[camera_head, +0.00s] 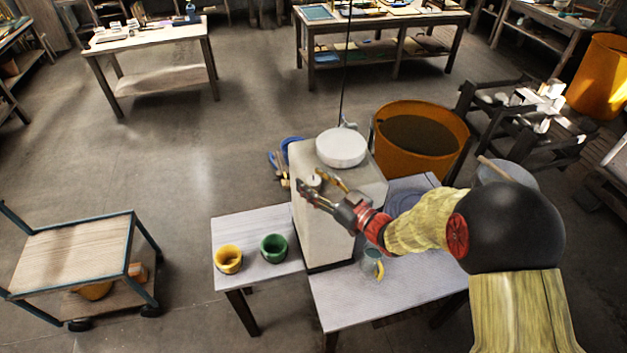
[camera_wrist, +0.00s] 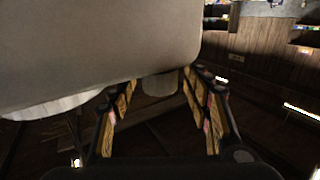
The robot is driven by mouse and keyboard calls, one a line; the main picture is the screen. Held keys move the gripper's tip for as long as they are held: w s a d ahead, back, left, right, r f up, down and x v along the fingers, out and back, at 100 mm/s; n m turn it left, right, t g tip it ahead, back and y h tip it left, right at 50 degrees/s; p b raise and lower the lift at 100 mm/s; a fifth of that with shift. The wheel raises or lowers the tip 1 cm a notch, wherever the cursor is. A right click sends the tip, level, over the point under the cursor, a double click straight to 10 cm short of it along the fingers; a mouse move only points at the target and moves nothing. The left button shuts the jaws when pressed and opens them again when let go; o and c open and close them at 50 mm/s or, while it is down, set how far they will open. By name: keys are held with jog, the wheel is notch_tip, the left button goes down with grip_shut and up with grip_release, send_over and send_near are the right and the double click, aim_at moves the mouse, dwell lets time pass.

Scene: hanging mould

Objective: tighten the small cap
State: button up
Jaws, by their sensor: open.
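The mould (camera_head: 318,225) is a tall pale block standing upright on the table. A large round white cap (camera_head: 341,148) sits on its top. The small cap (camera_head: 315,180) is a short pale cylinder on the mould, lower and nearer than the large one. My gripper (camera_head: 314,184) is open, with its fingers on either side of the small cap. In the wrist view the small cap (camera_wrist: 160,84) shows between the spread fingertips, just below a large pale rounded body. A gap shows at the left finger; contact at the right finger is unclear.
A yellow pot (camera_head: 228,260) and a green pot (camera_head: 273,248) stand on the left table. A mug (camera_head: 372,264) stands right of the mould. A thin cable (camera_head: 345,75) hangs above. An orange barrel (camera_head: 420,150) stands behind right.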

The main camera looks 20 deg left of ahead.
jog(key=shift+a, duration=0.1)
jog(key=shift+c, duration=1)
jog(key=c, duration=1)
jog(key=shift+o, duration=0.2)
jog(key=shift+f+m+t+b, duration=0.1)
jog(key=shift+m+t+b, duration=0.2)
jog(key=shift+t+b, duration=0.15)
jog(key=m+t+h+b, duration=0.1)
jog(key=t+b, duration=0.1)
jog(key=shift+a+f+m+h+b, duration=0.1)
jog(key=shift+m+h+b, duration=0.2)
jog(key=shift+h, duration=0.1)
jog(key=m+t+h+b, duration=0.4)
jog(key=h+b, duration=0.1)
jog(key=shift+s+m+t+h+b, duration=0.1)
jog(key=shift+m+t+h+b, duration=0.2)
jog(key=shift+b, duration=0.1)
jog(key=m+t+h, duration=0.1)
jog(key=h, duration=0.1)
jog(key=m+t+h+b, duration=0.1)
jog(key=m+h, duration=0.1)
jog(key=h, duration=0.1)
jog(key=shift+m, duration=0.3)
jog(key=shift+r+m+h+p, duration=0.1)
jog(key=shift+m+h+p, duration=0.4)
jog(key=shift+m+h, duration=1)
jog(key=shift+r+m+h+p, duration=0.1)
jog(key=shift+m+h+p, duration=0.55)
jog(key=shift+h, duration=1.55)
jog(key=shift+m+g, duration=0.25)
